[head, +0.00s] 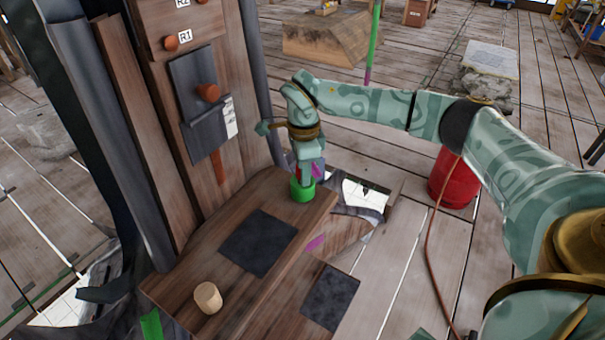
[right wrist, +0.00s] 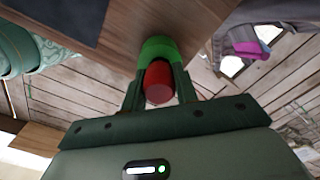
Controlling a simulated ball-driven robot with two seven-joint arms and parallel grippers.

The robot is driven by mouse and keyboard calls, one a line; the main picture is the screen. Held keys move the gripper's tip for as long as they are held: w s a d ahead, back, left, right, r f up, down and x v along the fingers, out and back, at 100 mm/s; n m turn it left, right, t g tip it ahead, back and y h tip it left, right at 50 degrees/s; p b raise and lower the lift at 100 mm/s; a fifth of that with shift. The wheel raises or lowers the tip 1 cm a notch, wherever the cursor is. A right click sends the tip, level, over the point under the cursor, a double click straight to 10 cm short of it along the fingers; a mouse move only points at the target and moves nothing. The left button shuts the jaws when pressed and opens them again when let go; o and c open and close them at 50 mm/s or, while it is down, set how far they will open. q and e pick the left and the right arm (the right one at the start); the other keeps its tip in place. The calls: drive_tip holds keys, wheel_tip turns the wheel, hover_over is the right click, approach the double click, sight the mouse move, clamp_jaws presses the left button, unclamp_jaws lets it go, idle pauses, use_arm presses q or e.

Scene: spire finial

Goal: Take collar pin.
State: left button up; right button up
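A red cylinder (right wrist: 158,82), which looks like the collar pin, stands in a green ring-shaped holder (head: 302,190) on the wooden bench's far right corner. The holder also shows in the right wrist view (right wrist: 160,50). My right gripper (head: 308,178) points down over the holder, with one finger on each side of the red cylinder. The fingers are very close to its sides; whether they press on it I cannot tell. In the head view the gripper hides most of the cylinder. My left gripper is not in view.
A wooden post with orange knobs (head: 171,43) and a slate plate (head: 190,118) rises behind the bench (head: 215,255). A pale wooden plug (head: 208,298) stands on the bench's near end. A red canister (head: 452,178) is on the floor beneath my right arm.

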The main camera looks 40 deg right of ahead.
drive_tip(key=shift+c, duration=1.4)
